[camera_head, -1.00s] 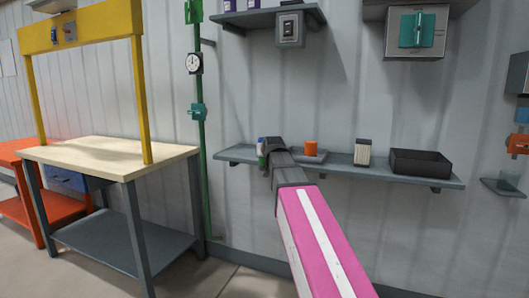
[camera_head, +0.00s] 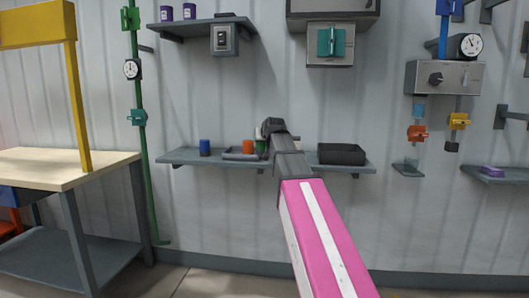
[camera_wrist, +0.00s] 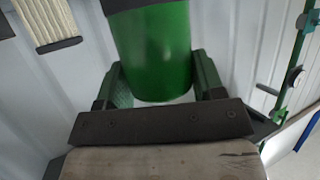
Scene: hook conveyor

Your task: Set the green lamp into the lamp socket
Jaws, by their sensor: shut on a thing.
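My gripper (camera_head: 270,128) is in front of the wall shelf in the head view, at the end of my pink and grey arm. In the wrist view its two fingers (camera_wrist: 160,78) stand on either side of the green lamp (camera_wrist: 152,45), a green cylinder with a dark band at the top of the picture. The gripper is shut on it. In the head view a small green part of the lamp (camera_head: 261,147) shows below the gripper. I cannot pick out the lamp socket with certainty.
The shelf (camera_head: 185,157) carries a blue cylinder (camera_head: 205,147), an orange cylinder (camera_head: 249,147) by a low grey tray (camera_head: 232,156), and a black bin (camera_head: 341,154). A workbench (camera_head: 50,167) stands left. A grey control box (camera_head: 462,77) hangs at upper right.

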